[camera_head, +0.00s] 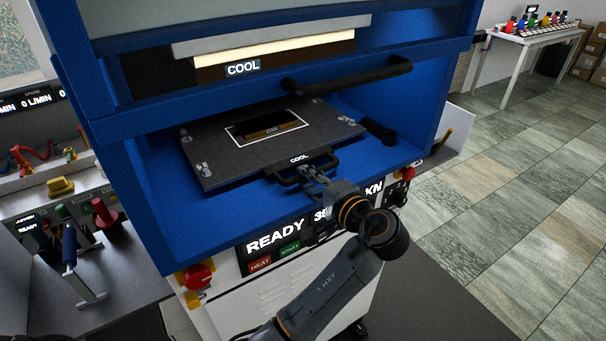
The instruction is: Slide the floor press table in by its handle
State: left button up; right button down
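The press table (215,150) is a dark flat plate with bolts at its corners, lying inside the blue press frame. A white outline and a dark block with a yellowish edge (268,130) are on its top. The table's black loop handle (286,181) juts from its front edge, below a "COOL" label. My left gripper (310,174) is at the right part of this handle, its fingers overlapping the front bar. It is too small to tell whether the fingers are closed around the bar. My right gripper is not in view.
A black bar handle (347,78) crosses the press opening above the table. Below are a "READY" panel (275,246) and a red knob (198,276). A bench with clamps and knobs (60,215) stands at left. Tiled floor (500,190) is open at right.

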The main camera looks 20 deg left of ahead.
pick_arm(q)
jog(key=shift+s+d+r, duration=0.1)
jog(key=shift+s+d, duration=0.05)
jog(key=shift+d, duration=0.05)
grip_shut()
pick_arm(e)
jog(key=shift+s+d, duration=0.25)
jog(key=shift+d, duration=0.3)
